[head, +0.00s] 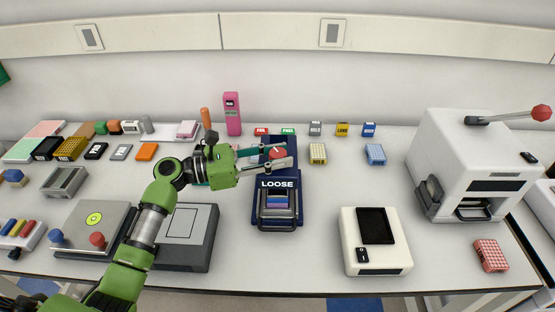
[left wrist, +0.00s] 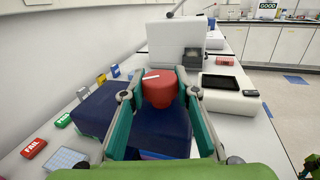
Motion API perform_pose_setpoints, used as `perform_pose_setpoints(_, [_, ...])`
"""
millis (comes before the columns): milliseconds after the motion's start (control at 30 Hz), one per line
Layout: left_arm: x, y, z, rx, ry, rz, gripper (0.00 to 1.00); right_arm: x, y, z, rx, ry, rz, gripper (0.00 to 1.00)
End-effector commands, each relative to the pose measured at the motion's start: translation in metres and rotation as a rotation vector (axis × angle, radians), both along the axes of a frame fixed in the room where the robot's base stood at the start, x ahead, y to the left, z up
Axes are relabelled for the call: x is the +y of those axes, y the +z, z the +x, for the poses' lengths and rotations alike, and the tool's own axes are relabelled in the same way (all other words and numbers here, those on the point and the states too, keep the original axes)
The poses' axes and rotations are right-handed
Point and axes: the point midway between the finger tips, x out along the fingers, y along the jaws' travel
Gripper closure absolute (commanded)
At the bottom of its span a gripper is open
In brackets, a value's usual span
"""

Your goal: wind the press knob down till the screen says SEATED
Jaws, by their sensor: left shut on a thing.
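The blue press machine (head: 288,212) stands mid-bench, and its screen (head: 277,184) reads LOOSE. The red press knob (head: 277,154) is on top of it, with a white mark line on its face. My left gripper (head: 279,155) reaches in from the left with its fingers on either side of the knob. In the left wrist view, the knob (left wrist: 159,88) sits between the two green-and-grey fingers, above the dark blue machine top (left wrist: 165,125). The gripper is shut on the knob.
A white device with a black panel (head: 376,240) and a large white machine with a red-knobbed lever (head: 480,150) stand to the right. FAIL (head: 262,131) and PASS (head: 288,131) blocks lie behind the press. A grey flat device (head: 190,225) is left of it.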

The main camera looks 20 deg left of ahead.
Motion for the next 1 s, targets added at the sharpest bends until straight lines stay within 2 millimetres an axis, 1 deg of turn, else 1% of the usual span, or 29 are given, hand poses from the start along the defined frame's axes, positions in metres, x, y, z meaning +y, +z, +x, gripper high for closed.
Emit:
perform_pose_setpoints(100, [-0.0001,-0.0004,0.0004,-0.001,-0.019,0.001,0.93,0.0000,-0.0026,0.0003,0.000,0.000,0.000,1.00])
perform_pose_setpoints(500, [-0.0005,0.0001,0.0001,0.000,-0.026,0.000,0.93,-0.0004,-0.0025,0.0004,0.000,-0.001,-0.001,1.00])
perform_pose_setpoints(533, [-0.0005,0.0001,0.0001,0.000,-0.026,0.000,0.66,-0.0004,-0.0025,0.0004,0.000,-0.001,-0.001,1.00])
perform_pose_setpoints(567, [-0.0005,0.0001,0.0001,0.000,-0.026,0.000,0.59,-0.0005,-0.0025,0.0004,0.000,-0.001,-0.001,1.00])
perform_pose_setpoints(600, [-0.0005,0.0001,0.0001,0.000,-0.026,0.000,0.54,-0.0005,-0.0025,0.0004,0.000,-0.001,-0.001,1.00])
perform_pose_setpoints(833, [-0.0004,0.0000,0.0001,0.000,-0.026,0.000,0.54,-0.0008,-0.0025,0.0004,0.000,-0.002,-0.001,1.00])
perform_pose_setpoints(900, [-0.0001,-0.0001,-0.0001,0.000,-0.025,0.000,0.54,-0.0042,-0.0026,0.0003,0.000,0.000,-0.005,1.00])
perform_pose_setpoints(1000, [0.0045,-0.0007,-0.0024,0.001,-0.024,0.002,0.54,-0.0048,-0.0026,0.0003,0.000,0.000,-0.005,1.00])
